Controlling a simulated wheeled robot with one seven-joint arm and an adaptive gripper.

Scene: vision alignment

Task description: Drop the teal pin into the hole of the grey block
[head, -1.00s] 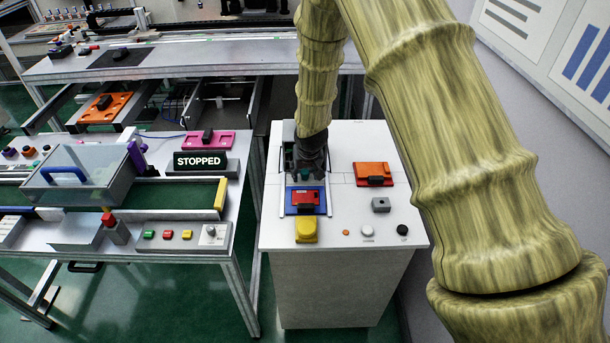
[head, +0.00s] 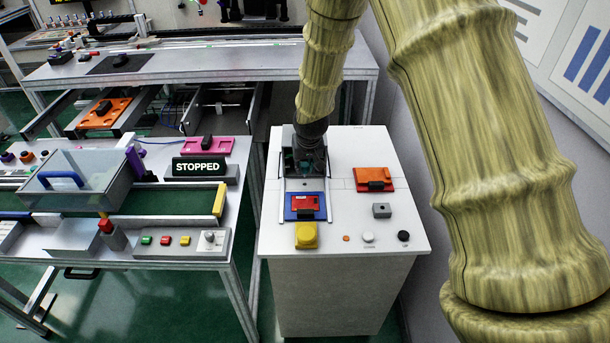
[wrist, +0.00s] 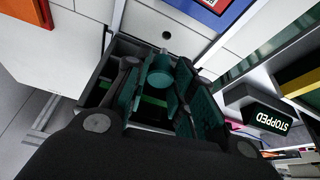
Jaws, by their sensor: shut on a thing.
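My gripper (head: 306,166) is over the back left part of the white cabinet top, at a dark open box (head: 287,158). In the wrist view its teal-padded fingers (wrist: 157,92) are closed around a teal cylinder, the teal pin (wrist: 160,68). The pin's lower end is hard to make out against the dark box (wrist: 112,50). In the head view the pin cannot be told apart from the fingers. The small grey block (head: 381,211) with a dark spot on top stands on the right of the cabinet top, apart from my gripper.
A red piece on a blue plate (head: 292,214) and a yellow block (head: 306,236) lie in front of my gripper. An orange plate (head: 372,174) lies behind the grey block. Knobs (head: 368,237) sit at the front right. A conveyor table with a STOPPED sign (head: 201,170) stands left.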

